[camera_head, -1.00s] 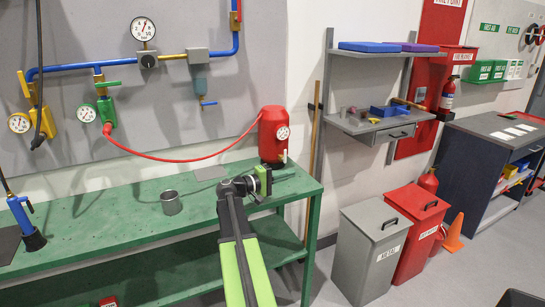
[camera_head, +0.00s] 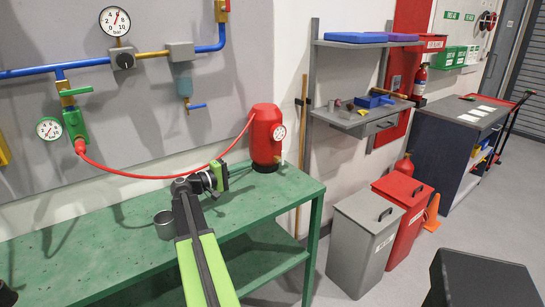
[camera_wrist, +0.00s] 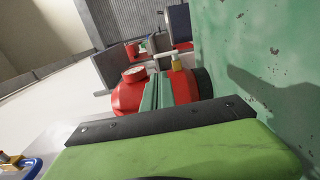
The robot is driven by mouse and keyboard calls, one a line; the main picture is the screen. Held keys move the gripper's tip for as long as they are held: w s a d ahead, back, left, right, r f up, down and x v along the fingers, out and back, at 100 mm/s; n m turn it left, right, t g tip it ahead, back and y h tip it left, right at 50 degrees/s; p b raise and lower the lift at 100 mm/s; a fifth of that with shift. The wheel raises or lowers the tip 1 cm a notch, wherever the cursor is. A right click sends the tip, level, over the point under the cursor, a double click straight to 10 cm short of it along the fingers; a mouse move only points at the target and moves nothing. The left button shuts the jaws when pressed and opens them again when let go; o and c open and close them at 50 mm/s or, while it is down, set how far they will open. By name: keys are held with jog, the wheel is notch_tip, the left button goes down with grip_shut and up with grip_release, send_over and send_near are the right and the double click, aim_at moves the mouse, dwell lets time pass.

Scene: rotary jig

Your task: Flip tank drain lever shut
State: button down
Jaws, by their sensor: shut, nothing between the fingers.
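The red tank (camera_head: 266,142) stands at the right end of the green bench, with a round gauge on its side. My gripper (camera_head: 247,164) is at the tank's lower left in the head view, just above bench height, its fingers pointing right. In the wrist view the picture is rolled sideways; my slim green fingers (camera_wrist: 158,88) are together and empty in front of the tank (camera_wrist: 128,98). A brass valve (camera_wrist: 177,64) with a pale lever (camera_wrist: 174,53) shows just beyond the fingertips. I cannot tell whether the fingers touch the lever.
The green bench top (camera_head: 110,240) lies close beside my fingers in the wrist view. A metal cup (camera_head: 163,226) stands next to my arm. A red hose (camera_head: 150,177) runs from the tank to the wall valve. Grey and red bins (camera_head: 368,240) stand right of the bench.

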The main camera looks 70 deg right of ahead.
aim_at(282, 154)
jog(key=x, duration=1.4)
jog(key=shift+s+d, duration=0.1)
jog(key=shift+s, duration=0.1)
